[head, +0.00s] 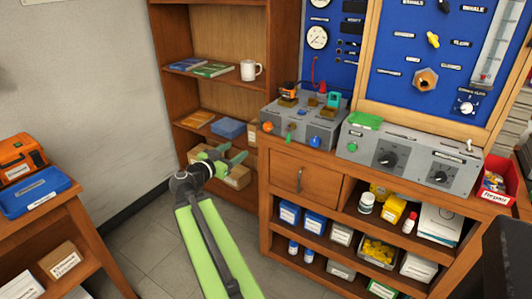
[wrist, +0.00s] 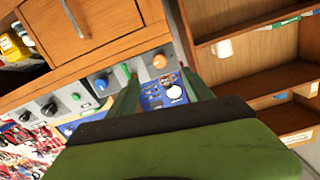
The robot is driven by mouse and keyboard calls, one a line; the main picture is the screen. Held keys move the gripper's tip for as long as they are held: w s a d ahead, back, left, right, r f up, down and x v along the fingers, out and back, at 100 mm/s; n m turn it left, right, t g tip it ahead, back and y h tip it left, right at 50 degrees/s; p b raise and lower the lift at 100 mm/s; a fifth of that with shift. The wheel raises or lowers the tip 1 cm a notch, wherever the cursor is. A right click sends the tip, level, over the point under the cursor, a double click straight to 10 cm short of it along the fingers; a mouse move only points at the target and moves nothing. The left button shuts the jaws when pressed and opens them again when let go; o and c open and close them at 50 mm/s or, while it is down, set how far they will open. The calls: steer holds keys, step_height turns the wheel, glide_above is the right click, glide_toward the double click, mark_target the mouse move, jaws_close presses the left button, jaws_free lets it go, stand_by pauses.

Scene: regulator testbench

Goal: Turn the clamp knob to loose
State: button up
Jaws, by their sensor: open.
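I cannot tell for sure which control is the clamp knob, as the labels are too small to read. Other knobs on the grey bench units are an orange one (head: 268,127), a blue one (head: 315,141) and black dials (head: 387,158) (head: 440,177). My gripper (head: 238,157) is open and empty in front of the shelf, left of the bench and apart from every knob. In the wrist view its two fingers (wrist: 160,88) are spread, with the orange knob (wrist: 160,62) seen between them.
The wooden bench (head: 302,160) has a drawer and shelves of boxes and bottles. A bookcase (head: 215,20) with a white mug (head: 250,70) stands behind my gripper. A red bin (head: 495,178) is at the bench's right end. The floor (head: 150,240) left of my arm is clear.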

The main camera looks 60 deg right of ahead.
steer(key=d, duration=0.1)
steer(key=h, duration=0.1)
glide_toward(267, 128)
steer(key=shift+m, duration=0.4)
steer(key=d, duration=0.8)
steer(key=shift+w+d, duration=0.1)
steer(key=shift+d, duration=0.3)
steer(key=shift+c, duration=0.2)
steer(key=c, duration=1.2)
steer(key=shift+d+r, duration=0.1)
jaws_close()
